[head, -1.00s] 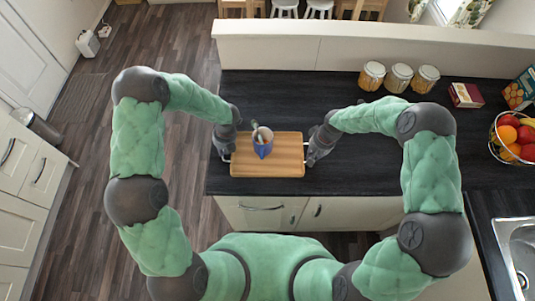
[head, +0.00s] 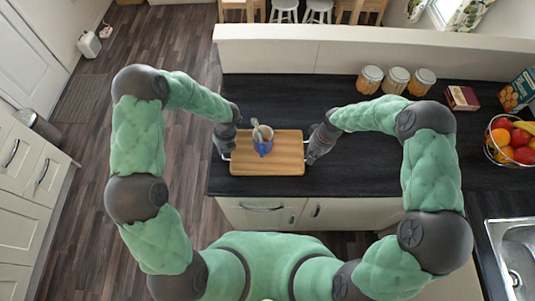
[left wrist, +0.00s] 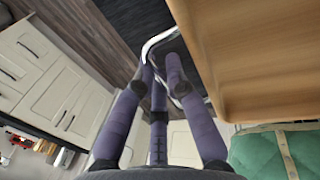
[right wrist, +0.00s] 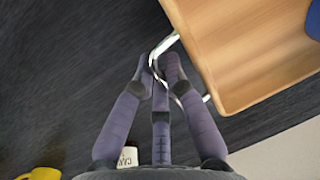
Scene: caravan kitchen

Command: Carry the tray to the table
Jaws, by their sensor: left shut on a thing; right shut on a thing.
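The wooden tray (head: 284,157) has a metal handle at each end and is level over the front of the dark counter. I cannot tell whether it touches the counter. A blue mug (head: 263,146) with a spoon in it stands upright on the tray's left half. My left gripper (head: 227,153) is shut on the left handle, which shows in the left wrist view (left wrist: 152,47). My right gripper (head: 313,151) is shut on the right handle, which shows in the right wrist view (right wrist: 159,49). Part of the mug (right wrist: 314,20) shows there too.
Several jars (head: 396,80), a small box (head: 462,98) and a fruit bowl (head: 511,139) stand on the counter (head: 380,165) to the right. A sink (head: 513,250) is at the lower right. A low wall (head: 370,55) backs the counter. Bare floor (head: 170,130) lies left.

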